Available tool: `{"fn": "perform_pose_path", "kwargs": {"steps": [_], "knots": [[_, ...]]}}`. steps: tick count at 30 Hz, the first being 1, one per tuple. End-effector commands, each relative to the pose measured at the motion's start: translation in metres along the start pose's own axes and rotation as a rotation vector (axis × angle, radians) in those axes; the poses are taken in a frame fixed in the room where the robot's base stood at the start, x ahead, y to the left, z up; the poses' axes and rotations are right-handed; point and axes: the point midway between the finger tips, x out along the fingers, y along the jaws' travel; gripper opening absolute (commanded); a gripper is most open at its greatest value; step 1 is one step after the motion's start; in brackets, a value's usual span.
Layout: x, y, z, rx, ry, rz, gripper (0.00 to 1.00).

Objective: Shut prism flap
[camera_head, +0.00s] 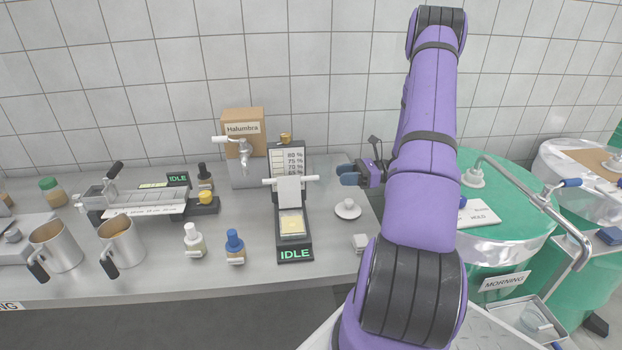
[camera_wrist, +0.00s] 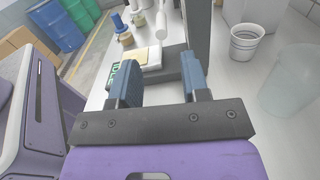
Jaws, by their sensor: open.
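The prism device stands mid-bench in the head view, with a green IDLE display (camera_head: 295,254) at its front and a yellowish prism window (camera_head: 292,224) behind it. The pale prism flap (camera_head: 289,190) is raised behind the window, with a white crossbar handle (camera_head: 308,179). The wrist view shows the handle (camera_wrist: 160,22) and the yellowish window (camera_wrist: 134,56) beyond the fingers. My gripper (camera_head: 351,174) is open and empty, with blue fingers, to the right of the device and apart from the handle. Its two fingers (camera_wrist: 160,82) are spread in the wrist view.
A percent scale panel (camera_head: 289,163) rises behind the flap. A white knobbed lid (camera_head: 347,209) lies right of the device. Blue-capped (camera_head: 235,246) and white-capped (camera_head: 194,240) bottles stand left. A tap (camera_head: 242,154) stands behind. A green drum (camera_head: 505,225) is at right.

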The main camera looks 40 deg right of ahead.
Motion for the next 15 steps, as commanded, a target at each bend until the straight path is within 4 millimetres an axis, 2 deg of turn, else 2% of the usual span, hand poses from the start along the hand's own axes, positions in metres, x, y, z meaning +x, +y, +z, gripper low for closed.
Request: {"fn": "perform_pose_path", "kwargs": {"steps": [5, 8, 15], "knots": [[0.006, -0.001, -0.002, 0.005, -0.009, -0.008, 0.42], [0.019, -0.001, -0.002, 0.005, -0.007, -0.007, 0.42], [0.062, -0.001, -0.002, 0.005, -0.007, -0.005, 0.42]]}}
